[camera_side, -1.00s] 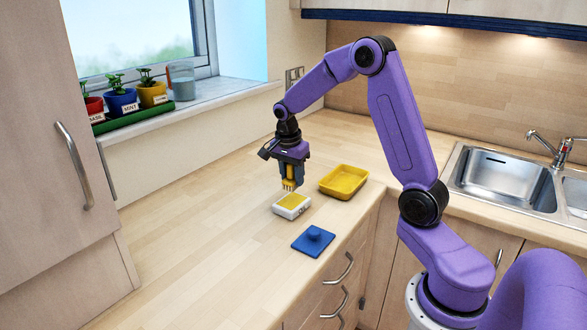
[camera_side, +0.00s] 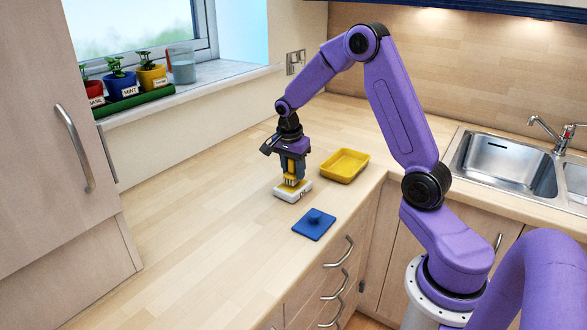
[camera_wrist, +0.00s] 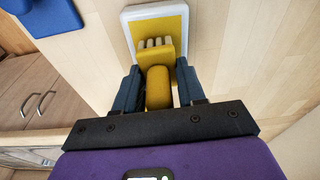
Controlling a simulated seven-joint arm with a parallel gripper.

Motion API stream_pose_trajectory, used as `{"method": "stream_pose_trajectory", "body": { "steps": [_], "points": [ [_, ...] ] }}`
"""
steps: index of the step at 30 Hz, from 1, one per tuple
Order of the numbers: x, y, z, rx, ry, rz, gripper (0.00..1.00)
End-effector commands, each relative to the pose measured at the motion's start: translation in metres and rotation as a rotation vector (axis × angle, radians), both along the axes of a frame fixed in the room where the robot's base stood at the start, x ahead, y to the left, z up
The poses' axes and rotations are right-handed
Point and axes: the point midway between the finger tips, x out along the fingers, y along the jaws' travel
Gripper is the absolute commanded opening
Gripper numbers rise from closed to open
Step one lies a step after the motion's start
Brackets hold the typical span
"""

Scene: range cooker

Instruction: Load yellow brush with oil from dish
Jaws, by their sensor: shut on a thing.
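My gripper (camera_side: 291,173) points down over the worktop and is shut on the yellow brush (camera_side: 291,182). In the wrist view the brush (camera_wrist: 157,87) sits between my two dark fingers, with its pale bristles (camera_wrist: 155,43) at the far end. The white dish (camera_side: 283,190) with yellow oil lies directly under the brush. The wrist view also shows the dish's oil (camera_wrist: 178,24) around the bristles. The bristles are at or in the oil; the exact depth cannot be told.
A yellow tray (camera_side: 345,154) stands right of the dish, behind it. A blue lid with a knob (camera_side: 314,224) lies in front, near the worktop edge. The worktop (camera_side: 200,220) to the left is clear. Potted herbs (camera_side: 122,85) stand on the windowsill.

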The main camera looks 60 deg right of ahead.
Motion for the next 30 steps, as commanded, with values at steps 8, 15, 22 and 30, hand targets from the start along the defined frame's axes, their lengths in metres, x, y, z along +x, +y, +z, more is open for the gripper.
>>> {"method": "stream_pose_trajectory", "body": {
  "steps": [8,15,22,30],
  "points": [
    [0.0001,0.0,-0.0001,0.0,0.0,0.0,0.15],
    [0.0002,0.0,-0.0023,0.0,-0.001,0.0,0.15],
    [0.0002,-0.0001,-0.0046,0.0,0.0,0.0,0.15],
    [0.0002,-0.0001,-0.0074,0.0,0.0,0.0,0.15]
  ]
}}
